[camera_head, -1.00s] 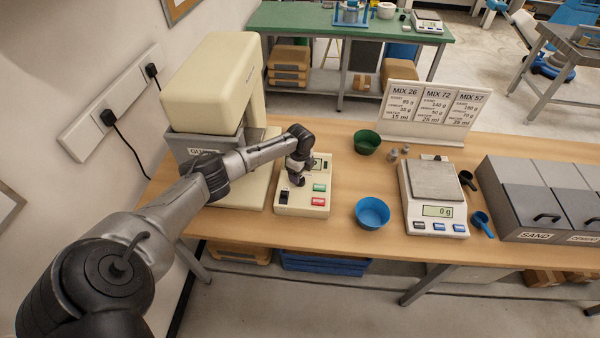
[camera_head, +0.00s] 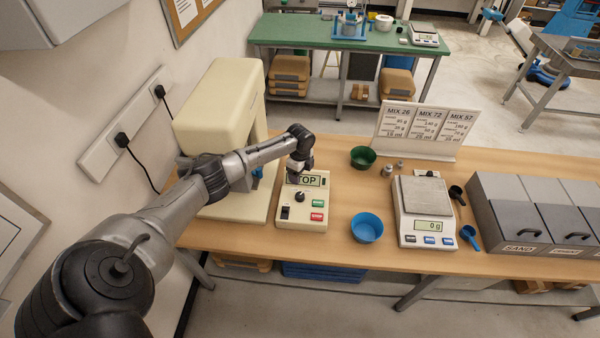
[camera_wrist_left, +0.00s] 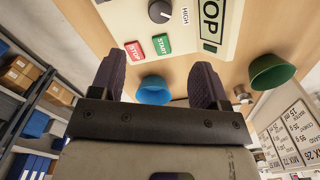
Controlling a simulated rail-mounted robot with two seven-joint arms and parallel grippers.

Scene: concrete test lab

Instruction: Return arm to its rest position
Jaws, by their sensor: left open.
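My left arm comes in from the left, and its open left gripper (camera_head: 300,167) is above the back of the cream control panel (camera_head: 302,213). In the head view it covers the start of the display (camera_head: 314,180), where "TOP" shows. In the left wrist view the two fingers (camera_wrist_left: 158,82) are apart with nothing between them. The panel's dark knob (camera_wrist_left: 160,11), red STOP button (camera_wrist_left: 135,51) and green START button (camera_wrist_left: 161,44) lie beyond them, apart from the fingers. My right gripper is not in view.
A cream mixer (camera_head: 222,105) stands left of the panel, partly behind my arm. A blue bowl (camera_head: 367,228), green bowl (camera_head: 363,157), scale (camera_head: 423,208) and grey bins (camera_head: 537,213) stand to the right. A recipe sign (camera_head: 428,130) is at the back. The wall is on the left.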

